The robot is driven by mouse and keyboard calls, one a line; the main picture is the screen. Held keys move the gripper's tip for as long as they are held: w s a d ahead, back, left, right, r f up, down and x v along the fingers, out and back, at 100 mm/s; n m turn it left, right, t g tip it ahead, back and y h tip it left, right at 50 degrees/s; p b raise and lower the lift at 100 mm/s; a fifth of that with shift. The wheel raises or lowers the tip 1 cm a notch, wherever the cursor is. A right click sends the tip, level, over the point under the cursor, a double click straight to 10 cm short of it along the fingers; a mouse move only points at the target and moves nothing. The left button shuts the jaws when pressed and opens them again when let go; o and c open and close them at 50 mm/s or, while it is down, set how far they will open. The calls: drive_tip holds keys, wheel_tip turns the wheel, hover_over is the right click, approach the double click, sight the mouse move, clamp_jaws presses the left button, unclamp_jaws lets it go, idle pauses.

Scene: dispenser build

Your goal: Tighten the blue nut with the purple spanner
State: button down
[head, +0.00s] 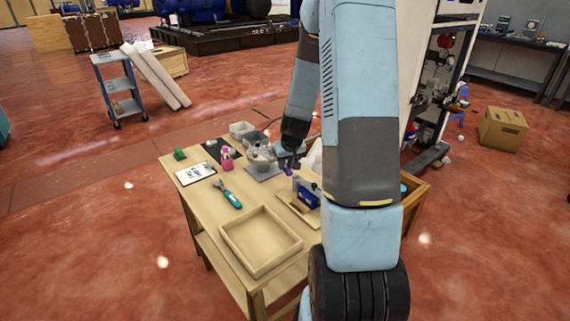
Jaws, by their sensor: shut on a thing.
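My gripper (291,157) hangs over the back right part of the wooden workbench (203,224), partly hidden by distance and my own arm. It is shut on a small purple piece (288,171) just below it, which looks like the purple spanner. The blue vise-like block (307,192) stands on a wooden board just in front of the purple piece. A clear round device with a silvery top (261,156) stands on a grey plate left of my gripper. I cannot make out the blue nut at this size.
An empty wooden tray (243,262) lies at the bench's front. A teal-handled tool (231,198), a pink bottle (227,160), a clipboard (196,173) and a green item (180,154) lie to the left. Grey bins (241,130) stand at the back. My arm hides the bench's right side.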

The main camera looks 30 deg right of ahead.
drive_tip(key=shift+r, duration=0.2)
drive_tip(key=shift+r, duration=1.85)
